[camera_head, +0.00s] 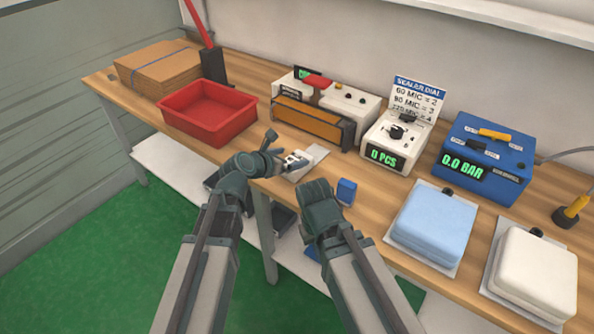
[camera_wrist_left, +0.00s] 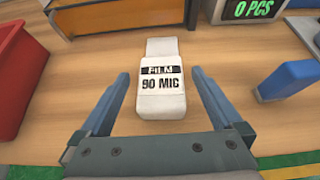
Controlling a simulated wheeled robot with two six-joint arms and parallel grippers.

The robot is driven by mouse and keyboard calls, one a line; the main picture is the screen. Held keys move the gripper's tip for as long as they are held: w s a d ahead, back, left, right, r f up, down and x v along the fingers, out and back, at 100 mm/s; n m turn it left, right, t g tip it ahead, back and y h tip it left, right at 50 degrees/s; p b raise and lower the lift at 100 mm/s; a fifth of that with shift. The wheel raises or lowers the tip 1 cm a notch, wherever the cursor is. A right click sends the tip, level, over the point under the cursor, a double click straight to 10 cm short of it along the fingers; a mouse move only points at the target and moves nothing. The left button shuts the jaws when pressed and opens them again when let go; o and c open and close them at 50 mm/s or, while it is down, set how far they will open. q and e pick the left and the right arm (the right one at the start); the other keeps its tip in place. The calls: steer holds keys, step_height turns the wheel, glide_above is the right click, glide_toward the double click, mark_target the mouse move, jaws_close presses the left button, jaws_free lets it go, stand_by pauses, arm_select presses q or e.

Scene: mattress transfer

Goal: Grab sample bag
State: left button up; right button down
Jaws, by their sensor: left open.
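The sample bag is a small white packet labelled "FILM 90 MIC" (camera_wrist_left: 161,95), lying on the wooden table. In the head view the white packet (camera_head: 296,160) is small and partly covered by my left gripper (camera_head: 281,161). In the left wrist view my left gripper (camera_wrist_left: 158,82) is open, with one blue-grey finger on each side of the packet. Gaps show between the packet and both fingers. My right gripper (camera_head: 318,192) is close by on the right, near the table's front edge; its fingertips are hidden.
A red bin (camera_head: 208,105) stands to the left and a small blue block (camera_head: 346,191) to the right. Behind are an orange-fronted sealer (camera_head: 310,119), a dial unit (camera_head: 392,145) and a blue gauge box (camera_head: 484,155). Blue (camera_head: 435,222) and white (camera_head: 533,275) pads lie at the right.

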mark_target(301, 156)
arm_select(q)
steer(key=shift+w+d+f, duration=0.25)
steer(key=shift+w+d, duration=0.05)
steer(key=shift+w, duration=0.2)
steer(key=b+x, duration=0.2)
steer(key=x, duration=0.3)
steer(key=shift+w+d, duration=0.15)
steer(key=shift+r, duration=0.15)
steer(key=c, duration=1.2)
steer(key=shift+r, duration=0.1)
